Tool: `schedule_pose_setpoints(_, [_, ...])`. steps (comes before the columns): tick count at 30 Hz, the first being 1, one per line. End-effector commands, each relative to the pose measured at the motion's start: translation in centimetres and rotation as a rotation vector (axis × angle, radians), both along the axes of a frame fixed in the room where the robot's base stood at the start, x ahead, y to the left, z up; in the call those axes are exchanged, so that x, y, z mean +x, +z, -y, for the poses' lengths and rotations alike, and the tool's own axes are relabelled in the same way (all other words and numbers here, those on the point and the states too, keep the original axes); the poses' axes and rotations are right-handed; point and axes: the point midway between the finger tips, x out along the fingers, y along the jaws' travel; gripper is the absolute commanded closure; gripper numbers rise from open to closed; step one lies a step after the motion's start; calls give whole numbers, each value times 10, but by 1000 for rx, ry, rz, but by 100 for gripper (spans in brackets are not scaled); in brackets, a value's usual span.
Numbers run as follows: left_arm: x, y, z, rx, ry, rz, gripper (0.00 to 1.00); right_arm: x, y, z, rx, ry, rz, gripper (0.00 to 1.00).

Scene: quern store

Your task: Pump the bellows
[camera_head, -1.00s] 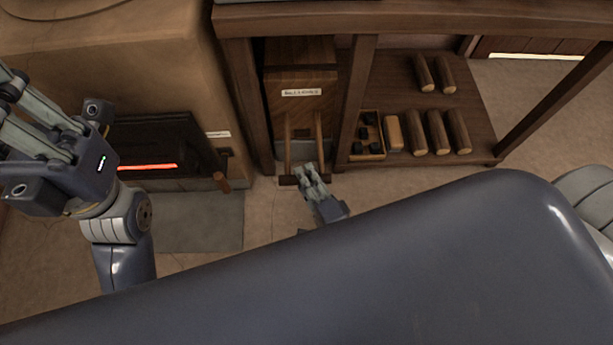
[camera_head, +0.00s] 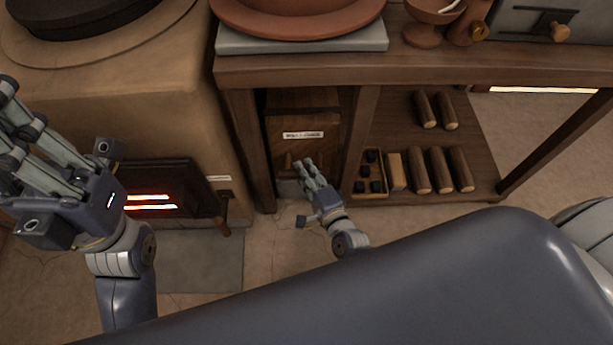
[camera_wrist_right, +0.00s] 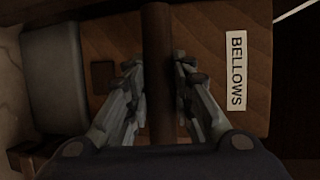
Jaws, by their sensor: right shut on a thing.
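The bellows (camera_head: 310,108) is a wooden box with a white label, under the bench in the head view. Its label reads "BELLOWS" in the right wrist view (camera_wrist_right: 258,100). My right gripper (camera_head: 307,174) is at the front of the bellows and partly hides its handle. In the right wrist view, my fingers are shut around the dark handle bar (camera_wrist_right: 158,28), which lies close to the box face. My left gripper (camera_head: 22,138) is raised at the left edge in front of the hearth; its fingers are partly cut off, so its opening is unclear.
The hearth opening (camera_head: 150,203) glows orange at the left, with a wooden handle beside it. A bench (camera_head: 440,68) stands over the bellows and carries a reddish round object (camera_head: 297,18). A shelf (camera_head: 395,115) holds several logs and a box of dark lumps (camera_head: 360,188).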

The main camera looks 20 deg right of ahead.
Motion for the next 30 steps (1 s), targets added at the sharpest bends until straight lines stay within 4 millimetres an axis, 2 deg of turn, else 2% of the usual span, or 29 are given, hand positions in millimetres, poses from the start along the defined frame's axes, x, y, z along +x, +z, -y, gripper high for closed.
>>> schedule_pose_setpoints(11, [-1, -4, -1, -3, 0, -15, 100, -2, -3, -2, 4, 4, -6, 100])
schedule_pose_setpoints(12, [-1, -4, -1, -3, 0, -14, 100, -2, -3, -2, 4, 4, -6, 69])
schedule_pose_setpoints(14, [-1, -4, -1, -3, 0, -14, 100, -2, -2, -2, 3, 3, -6, 57])
schedule_pose_setpoints(25, [-2, -1, -1, 1, 0, -1, 100, -4, -1, -1, 2, 1, -4, 57])
schedule_pose_setpoints(30, [-2, -1, -1, -1, 0, -3, 100, -20, 1, 1, 2, 2, -5, 57])
